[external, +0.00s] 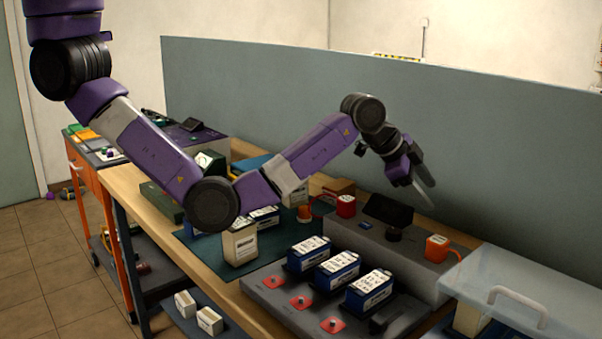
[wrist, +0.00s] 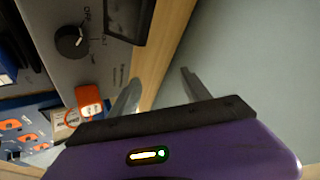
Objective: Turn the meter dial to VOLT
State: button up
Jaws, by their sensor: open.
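The meter is a grey box (external: 365,243) on the bench, with a dark tilted screen (external: 388,211) and a black round dial (external: 394,235) in front of it. In the wrist view the dial (wrist: 70,42) is at the upper left, with the screen (wrist: 128,18) to its right. My gripper (external: 424,188) is open and empty, above and to the right of the screen, apart from the dial. Its two fingers also show in the wrist view (wrist: 162,90).
An orange plug (external: 437,248) with a cable sits right of the dial; a red one (external: 346,205) is at the left. Several blue batteries (external: 335,270) stand in front. A clear lidded case (external: 530,285) is at the right. A grey-green partition (external: 500,150) rises behind.

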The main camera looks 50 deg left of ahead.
aim_at(394, 230)
jog(key=s+n+g+y, duration=0.1)
jog(key=s+g, duration=0.1)
jog(key=s+r+n+g+y+p, duration=0.1)
jog(key=s+g, duration=0.1)
jog(key=s, duration=0.1)
jog(key=s+n+g+y, duration=0.1)
jog(key=s+n+g, duration=0.1)
jog(key=s+g, duration=0.1)
jog(key=shift+s+a+r+y+p, duration=0.2)
jog(key=shift+a+y+p, duration=0.1)
jog(key=shift+a, duration=0.05)
jog(key=shift+s+a+f, duration=0.1)
jog(key=shift+a+f, duration=0.1)
jog(key=shift+a, duration=0.1)
jog(key=shift+f, duration=3.75)
grip_shut()
